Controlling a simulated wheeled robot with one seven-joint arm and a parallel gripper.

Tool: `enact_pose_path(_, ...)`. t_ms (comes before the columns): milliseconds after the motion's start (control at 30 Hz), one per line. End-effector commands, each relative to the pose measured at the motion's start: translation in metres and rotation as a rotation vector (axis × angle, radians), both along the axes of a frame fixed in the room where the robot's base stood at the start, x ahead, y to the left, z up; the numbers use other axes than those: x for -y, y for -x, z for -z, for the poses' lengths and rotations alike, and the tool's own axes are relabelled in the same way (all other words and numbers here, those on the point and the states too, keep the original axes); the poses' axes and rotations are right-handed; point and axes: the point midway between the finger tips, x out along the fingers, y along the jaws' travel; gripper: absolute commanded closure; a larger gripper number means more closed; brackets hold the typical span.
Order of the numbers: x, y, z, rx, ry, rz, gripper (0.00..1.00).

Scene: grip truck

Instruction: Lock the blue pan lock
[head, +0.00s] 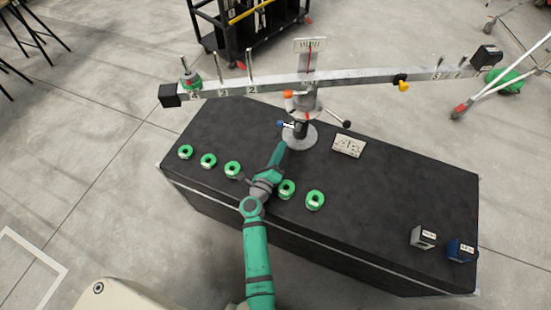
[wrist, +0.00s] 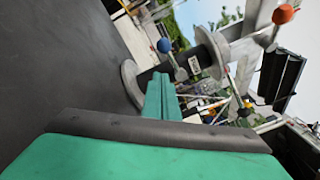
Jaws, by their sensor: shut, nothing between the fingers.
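The blue pan lock knob (head: 281,124) sits on a short lever on the left side of the stand (head: 299,136), low on its post. In the wrist view the blue knob (wrist: 164,46) is just beyond the fingertips. My gripper (head: 281,147) is shut and empty, with its tip in front of the stand and near the blue knob. In the wrist view my gripper (wrist: 160,78) shows closed green fingers pointing at the stand's base. A gap between fingers and knob seems to remain, but I cannot tell its size.
The balance beam (head: 340,77) spans above the black table (head: 400,200). An orange knob (head: 288,94) sits higher on the post. Several green ring weights (head: 315,200) lie along the front. A card (head: 348,145) lies right of the stand; two small blocks (head: 462,250) stand far right.

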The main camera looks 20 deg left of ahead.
Motion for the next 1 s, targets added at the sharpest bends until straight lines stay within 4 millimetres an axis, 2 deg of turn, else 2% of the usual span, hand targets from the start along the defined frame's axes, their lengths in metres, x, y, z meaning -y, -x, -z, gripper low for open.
enact_pose_path(100, -0.004, -0.02, -0.004, 0.002, -0.001, -0.001, 1.0)
enact_pose_path(333, -0.02, -0.038, -0.014, 0.001, -0.001, -0.001, 1.0)
enact_pose_path(833, -0.023, -0.042, -0.017, -0.001, -0.001, 0.001, 1.0)
enact_pose_path(1000, -0.014, -0.046, -0.019, 0.0, -0.023, 0.015, 1.0)
